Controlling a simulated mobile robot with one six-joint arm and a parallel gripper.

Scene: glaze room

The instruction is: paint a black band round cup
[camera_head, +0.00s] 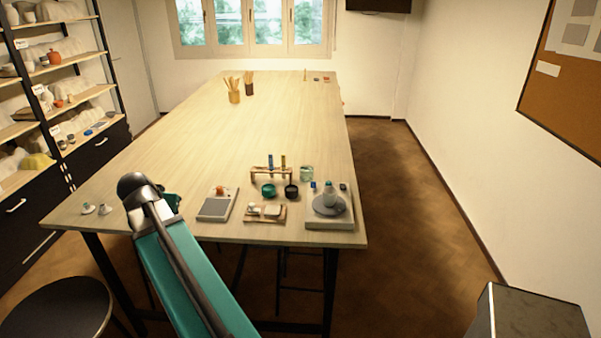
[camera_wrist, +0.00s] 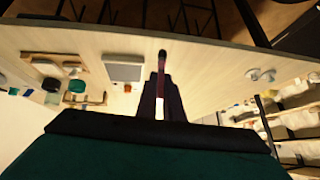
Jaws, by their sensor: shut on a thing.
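A small grey-blue cup (camera_head: 329,188) stands upright on a round grey turntable (camera_head: 328,207) at the table's near right corner. No black band shows on it at this size. My gripper (camera_wrist: 161,85) shows in the wrist view, shut on a slim brush-like tool (camera_wrist: 162,57) with a dark end pointing away. The tool's full shape is partly hidden by the fingers. In the head view my arm hides the gripper, left of the turntable and well apart from the cup. A teal pot (camera_head: 268,190) and a dark pot (camera_head: 291,191) stand left of the cup.
A wooden rack (camera_head: 269,172) with upright tubes stands behind the pots. A small wooden tray (camera_head: 253,216) with pale pieces and a grey slab (camera_head: 215,208) lie near the front edge. Two small items (camera_head: 104,209) lie at the left corner. The table's middle is clear.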

